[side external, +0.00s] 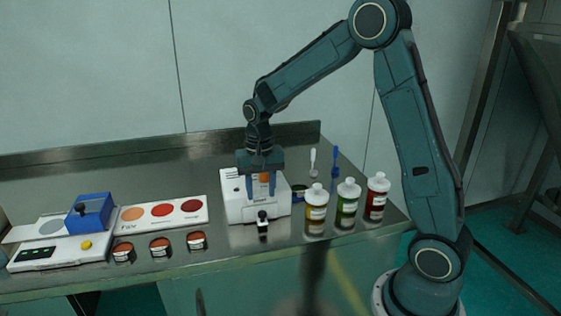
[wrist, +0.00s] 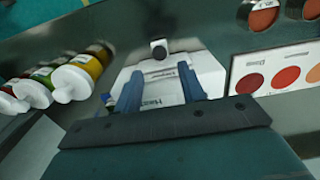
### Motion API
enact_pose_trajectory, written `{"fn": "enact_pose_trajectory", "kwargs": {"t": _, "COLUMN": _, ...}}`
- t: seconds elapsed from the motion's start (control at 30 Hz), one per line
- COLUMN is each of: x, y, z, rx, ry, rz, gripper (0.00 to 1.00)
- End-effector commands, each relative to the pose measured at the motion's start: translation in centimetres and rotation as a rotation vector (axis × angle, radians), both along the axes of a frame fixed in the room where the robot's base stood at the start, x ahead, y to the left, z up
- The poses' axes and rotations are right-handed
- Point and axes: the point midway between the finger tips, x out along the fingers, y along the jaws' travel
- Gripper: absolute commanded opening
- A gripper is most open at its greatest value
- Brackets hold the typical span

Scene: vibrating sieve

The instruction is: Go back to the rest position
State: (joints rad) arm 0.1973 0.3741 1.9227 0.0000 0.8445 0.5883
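My gripper (side external: 262,194) points down over the white sieve machine (side external: 236,205) on the steel bench. Its two blue fingers stand apart in the side view, with a small orange patch between them that I cannot identify. In the wrist view my gripper (wrist: 160,76) also shows its fingers spread, with the white machine body (wrist: 205,72) behind and between them. I see nothing clamped between the fingers. I cannot tell whether the fingertips touch the machine. A black knob (side external: 262,216) sits at the machine's front.
Yellow (side external: 316,212), green (side external: 347,205) and red (side external: 376,200) bottles stand right of the machine. A colour card (side external: 163,213), small jars (side external: 160,248) and a scale with a blue box (side external: 90,213) lie left. The bench has a raised back edge (side external: 150,145). Open air surrounds the arm above.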

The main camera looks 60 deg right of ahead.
Motion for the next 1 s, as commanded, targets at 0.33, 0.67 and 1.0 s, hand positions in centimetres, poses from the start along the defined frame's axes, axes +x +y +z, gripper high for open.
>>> {"fn": "enact_pose_trajectory", "kwargs": {"t": 0.33, "x": -0.6, "y": 0.4, "z": 1.2, "rx": -0.004, "ry": -0.019, "rz": 0.028, "gripper": 0.4}}
{"fn": "enact_pose_trajectory", "kwargs": {"t": 0.67, "x": -4.0, "y": 2.4, "z": 6.2, "rx": -0.026, "ry": -0.106, "rz": 0.167, "gripper": 0.4}}
{"fn": "enact_pose_trajectory", "kwargs": {"t": 1.0, "x": -9.1, "y": 4.7, "z": 10.9, "rx": -0.062, "ry": -0.214, "rz": 0.345, "gripper": 0.4}}
